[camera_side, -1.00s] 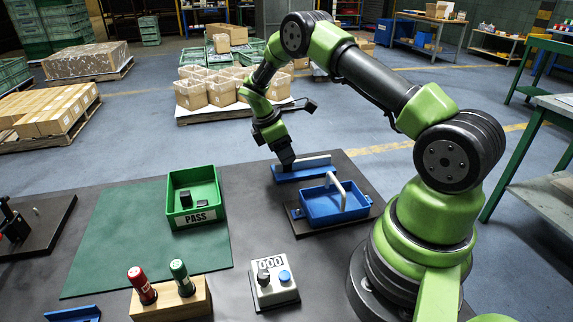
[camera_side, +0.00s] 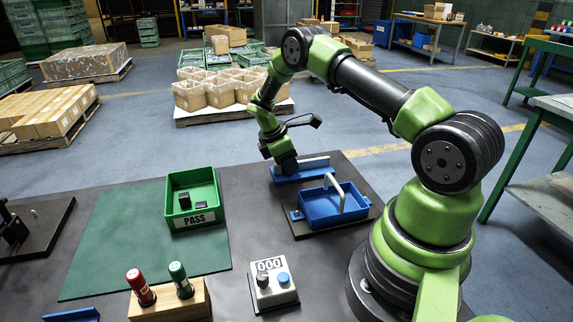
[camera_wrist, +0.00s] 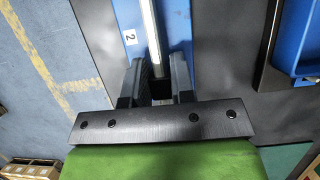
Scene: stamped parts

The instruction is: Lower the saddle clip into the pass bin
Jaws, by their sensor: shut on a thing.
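My gripper (camera_wrist: 156,84) is at the left end of a blue rail block with a pale metal strip along it, pointing down in the side view (camera_side: 288,170). Its two dark fingers straddle the strip's near end in the wrist view. It is shut on a small dark piece (camera_wrist: 161,89), which seems to be the saddle clip. Most of that piece is hidden by the fingers, and the side view does not show it. The green pass bin (camera_side: 192,178) stands on the green mat to the left, with dark parts inside. My gripper is well apart from it.
The blue rail block (camera_side: 312,173) lies behind a blue tray (camera_side: 322,208) with a pale raised handle. A counter box (camera_side: 272,284) and a wooden stand (camera_side: 170,303) with a red and a green stamp are in front. The green mat (camera_side: 125,235) has free room.

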